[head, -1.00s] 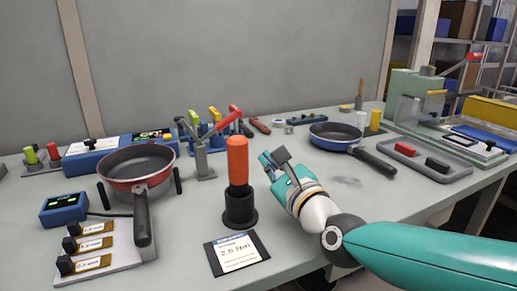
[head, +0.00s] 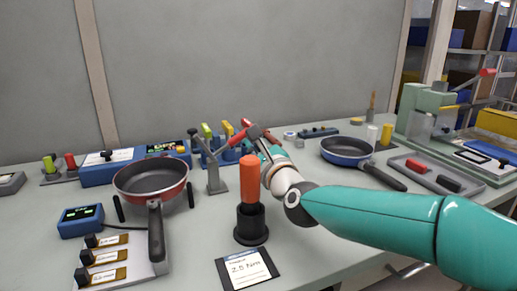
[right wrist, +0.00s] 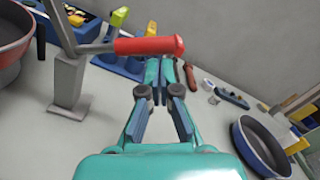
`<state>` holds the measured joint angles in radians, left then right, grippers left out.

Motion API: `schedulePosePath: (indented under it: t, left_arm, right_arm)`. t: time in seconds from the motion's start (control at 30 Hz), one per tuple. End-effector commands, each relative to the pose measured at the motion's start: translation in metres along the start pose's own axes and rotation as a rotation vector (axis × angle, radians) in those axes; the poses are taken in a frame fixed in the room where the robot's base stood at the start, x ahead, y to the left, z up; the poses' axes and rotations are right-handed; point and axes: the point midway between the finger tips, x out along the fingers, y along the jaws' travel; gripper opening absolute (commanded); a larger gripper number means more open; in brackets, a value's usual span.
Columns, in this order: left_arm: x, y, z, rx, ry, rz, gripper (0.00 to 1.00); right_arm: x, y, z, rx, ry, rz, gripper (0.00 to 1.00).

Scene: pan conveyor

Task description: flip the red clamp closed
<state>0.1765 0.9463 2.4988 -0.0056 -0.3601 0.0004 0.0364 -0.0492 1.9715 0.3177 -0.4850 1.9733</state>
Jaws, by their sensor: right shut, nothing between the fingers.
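The red clamp is a grey post (head: 216,178) with a red handle (head: 238,138) slanting up to the right and a dark-tipped arm slanting up to the left. In the right wrist view its red handle (right wrist: 146,46) crosses just beyond my fingertips, and its grey post (right wrist: 68,82) stands to the left. My right gripper (head: 257,138) is shut and empty, close by the handle's free end. It shows in the right wrist view (right wrist: 162,72) with its fingertips at the handle's lower edge; I cannot tell whether they touch. My left gripper is not in view.
A red pan (head: 130,190) is left of the clamp; a blue pan (head: 346,158) is to the right. A grey tray (head: 460,183) lies at the right.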

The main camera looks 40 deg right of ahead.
Motion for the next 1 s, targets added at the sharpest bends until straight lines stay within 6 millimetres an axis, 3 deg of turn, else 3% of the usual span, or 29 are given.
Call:
schedulePosePath:
  t: [0.27, 0.6, 1.0]
  left_arm:
    - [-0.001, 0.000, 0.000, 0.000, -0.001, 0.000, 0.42]
    - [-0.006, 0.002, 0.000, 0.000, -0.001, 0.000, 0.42]
    - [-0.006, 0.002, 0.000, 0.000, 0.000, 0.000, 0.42]
  right_arm:
    - [0.000, 0.000, 0.002, -0.011, -0.001, 0.001, 0.00]
    - [0.001, -0.003, 0.025, -0.136, -0.003, 0.007, 0.00]
    - [0.001, -0.003, 0.025, -0.137, -0.001, 0.007, 0.00]
